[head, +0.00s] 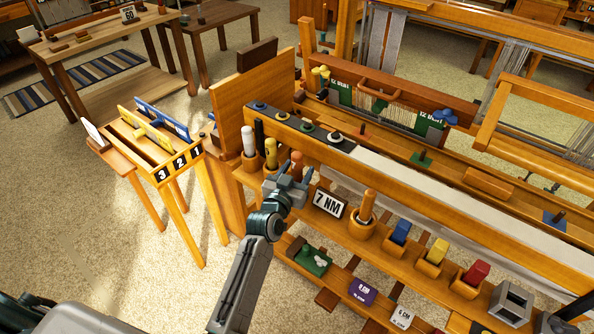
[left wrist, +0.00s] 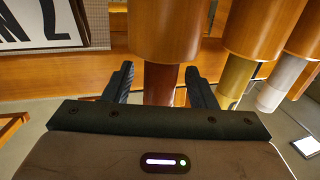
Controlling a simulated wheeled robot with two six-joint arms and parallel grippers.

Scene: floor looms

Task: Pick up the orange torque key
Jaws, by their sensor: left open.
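The orange torque key (head: 296,163) stands upright in a wooden cup on the loom's shelf, partly hidden by my left gripper in the head view. My left gripper (head: 290,181) is open at the key. In the left wrist view, which looks upside down, the key's handle (left wrist: 162,84) shows dark reddish in shadow between the two open fingers (left wrist: 161,86), below its wooden cup (left wrist: 165,30). I see space on both sides of the handle.
White (head: 249,140), black and yellow (head: 270,152) handles stand close left of the key. A loom beam (head: 400,185) runs behind. Open floor (head: 120,250) lies left.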

